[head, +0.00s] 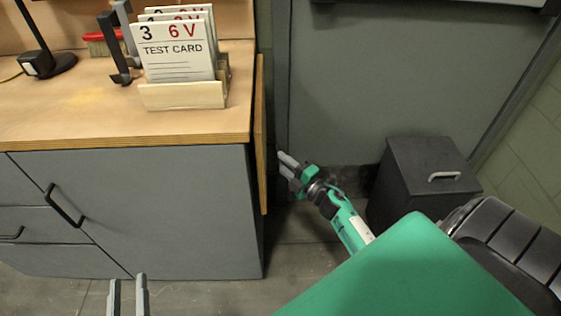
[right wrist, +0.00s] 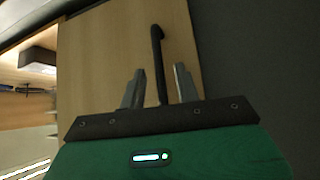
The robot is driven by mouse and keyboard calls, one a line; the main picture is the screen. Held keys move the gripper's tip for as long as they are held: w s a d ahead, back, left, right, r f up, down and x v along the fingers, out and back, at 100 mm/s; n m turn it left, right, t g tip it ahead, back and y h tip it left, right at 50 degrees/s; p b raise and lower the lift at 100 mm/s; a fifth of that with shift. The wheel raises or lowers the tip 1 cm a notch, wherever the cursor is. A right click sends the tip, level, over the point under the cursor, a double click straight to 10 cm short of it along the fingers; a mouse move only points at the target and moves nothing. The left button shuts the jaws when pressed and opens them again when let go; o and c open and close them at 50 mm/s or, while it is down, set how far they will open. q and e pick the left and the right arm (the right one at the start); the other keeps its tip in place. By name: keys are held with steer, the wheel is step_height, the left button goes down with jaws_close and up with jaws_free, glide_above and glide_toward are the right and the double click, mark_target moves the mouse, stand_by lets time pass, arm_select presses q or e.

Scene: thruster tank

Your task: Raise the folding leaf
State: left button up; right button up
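The folding leaf (head: 260,140) hangs straight down at the right end of the workbench (head: 100,125), seen almost edge-on in the head view. In the right wrist view the leaf (right wrist: 110,45) is a pale wooden panel with a slim black bar (right wrist: 158,55), bent at one end, in front of it. My right gripper (head: 286,166) is beside the leaf, on its right. Its fingers (right wrist: 159,85) are apart, with the bar between them and gaps on both sides. My left gripper (head: 127,295) is at the bottom edge in front of the cabinet, fingers apart and empty.
Test cards in a wooden holder (head: 182,95) stand near the bench top's right end. A lamp (head: 45,62), a red brush (head: 103,43) and a dark metal stand (head: 118,50) are further left. A dark lidded box (head: 420,180) stands on the floor behind my right arm.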

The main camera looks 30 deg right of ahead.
arm_select(q)
steer(key=shift+w+a+r+t, duration=0.1)
steer(key=shift+w+r+t, duration=0.05)
steer(key=shift+r+t, duration=0.2)
arm_select(e)
steer(key=shift+x, duration=0.75)
steer(key=shift+c, duration=0.2)
jaws_close()
arm_select(q)
steer(key=shift+f, duration=0.1)
